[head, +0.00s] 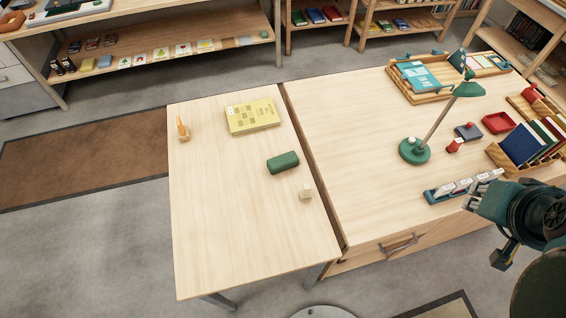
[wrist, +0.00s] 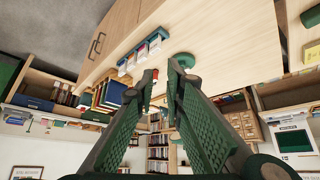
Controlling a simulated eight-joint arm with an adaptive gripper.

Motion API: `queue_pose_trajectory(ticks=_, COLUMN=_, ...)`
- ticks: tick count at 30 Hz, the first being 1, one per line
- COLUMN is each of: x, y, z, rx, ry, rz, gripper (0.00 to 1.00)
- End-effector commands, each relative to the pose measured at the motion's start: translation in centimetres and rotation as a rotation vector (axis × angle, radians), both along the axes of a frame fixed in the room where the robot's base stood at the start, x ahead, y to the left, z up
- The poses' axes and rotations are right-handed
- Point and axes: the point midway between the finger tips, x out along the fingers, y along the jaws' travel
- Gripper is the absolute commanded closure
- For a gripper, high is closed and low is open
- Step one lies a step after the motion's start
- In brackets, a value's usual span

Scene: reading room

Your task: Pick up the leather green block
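The green block (head: 283,162) lies on the light wood side table (head: 220,215), right of the middle, between a yellow box and a small pale cube. My gripper (wrist: 160,70) is open, with nothing between its two green textured fingers in the wrist view. In the head view my arm's end is at the far right, over the desk's front right part, well away from the block.
A yellow box (head: 252,116), a small orange-and-wood item (head: 182,129) and a pale cube (head: 306,192) share the side table. The desk (head: 350,120) holds a green lamp (head: 415,151), a card rack (head: 463,187), trays and books. The side table's front is clear.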

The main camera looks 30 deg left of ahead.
Motion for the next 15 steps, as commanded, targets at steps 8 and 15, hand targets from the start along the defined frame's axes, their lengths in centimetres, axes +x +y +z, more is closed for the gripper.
queue_pose_trajectory(ticks=8, x=0.0, y=0.0, z=0.0, rx=0.0, ry=0.0, rz=0.0, gripper=0.52)
queue_pose_trajectory(ticks=15, x=0.0, y=0.0, z=0.0, rx=0.0, ry=0.0, rz=0.0, gripper=0.52)
